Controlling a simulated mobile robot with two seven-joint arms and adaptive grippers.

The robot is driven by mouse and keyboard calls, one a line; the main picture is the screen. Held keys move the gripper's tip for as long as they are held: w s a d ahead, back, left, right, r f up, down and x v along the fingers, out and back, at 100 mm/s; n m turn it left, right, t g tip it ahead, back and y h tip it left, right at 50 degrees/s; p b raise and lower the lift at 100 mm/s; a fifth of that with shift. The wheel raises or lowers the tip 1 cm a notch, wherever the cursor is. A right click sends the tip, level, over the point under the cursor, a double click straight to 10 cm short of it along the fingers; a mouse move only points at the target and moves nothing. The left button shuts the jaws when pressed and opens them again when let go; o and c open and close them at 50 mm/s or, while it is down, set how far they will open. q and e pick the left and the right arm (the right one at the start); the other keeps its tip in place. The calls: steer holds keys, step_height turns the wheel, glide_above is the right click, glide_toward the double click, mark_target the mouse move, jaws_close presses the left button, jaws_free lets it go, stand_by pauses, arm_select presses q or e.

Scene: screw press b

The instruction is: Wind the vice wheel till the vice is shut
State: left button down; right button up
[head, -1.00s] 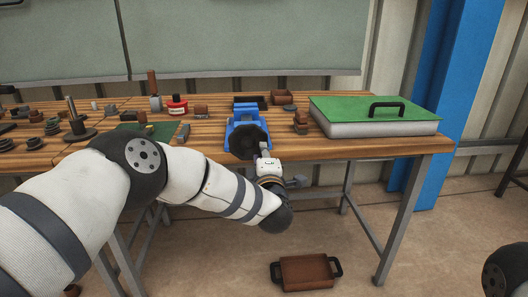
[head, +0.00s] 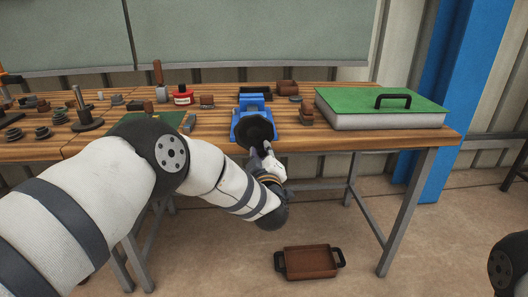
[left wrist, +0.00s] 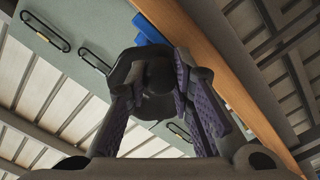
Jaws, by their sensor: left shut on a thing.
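The blue vice (head: 252,104) stands at the front edge of the wooden bench, with its black wheel (head: 252,130) facing me. How wide its jaws stand apart is too small to tell. My left gripper (head: 262,148) is at the lower edge of the wheel, coming from below right. In the left wrist view, its purple-padded fingers (left wrist: 160,88) are shut on a dark part of the wheel (left wrist: 150,62), and a bit of blue vice (left wrist: 149,28) shows beyond. The exact grip point is partly hidden by the fingers. My right gripper is out of view.
A green-topped case (head: 380,108) with a black handle lies on the bench at right. A brown tray (head: 309,262) lies on the floor.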

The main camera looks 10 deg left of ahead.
arm_select(q)
steer(key=shift+a+f, duration=0.1)
stand_by(0.5)
steer(key=c, duration=1.4)
jaws_free()
